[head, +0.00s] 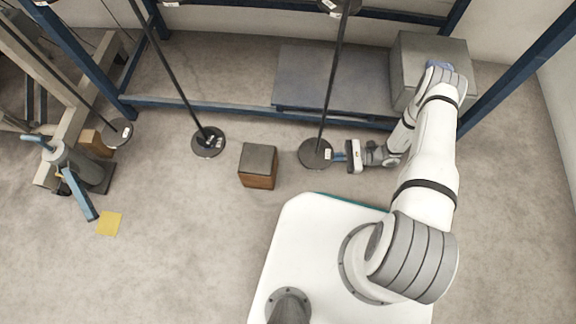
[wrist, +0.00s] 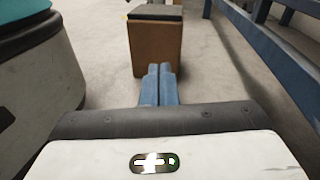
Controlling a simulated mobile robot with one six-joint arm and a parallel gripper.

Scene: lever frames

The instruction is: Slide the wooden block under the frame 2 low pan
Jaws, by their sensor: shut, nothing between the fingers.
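The wooden block (head: 258,180) has brown sides and a dark top, and stands upright on the floor between two round dark pans. The left pan (head: 208,142) and the right pan (head: 315,153) each sit at the lower end of a long dark rod by the blue frame. I cannot tell from their labels which is the frame 2 low pan. My gripper (head: 338,157) is at the right edge of the right pan, apart from the block. In the wrist view its blue fingers (wrist: 160,84) are shut and empty, pointing at the block (wrist: 155,52).
The blue frame's low rail (head: 250,111) runs behind the pans. A grey box (head: 430,60) and a flat grey plate (head: 335,80) lie beyond it. A wooden stand with a third pan (head: 118,132) is at left. A yellow square (head: 109,223) lies on open floor.

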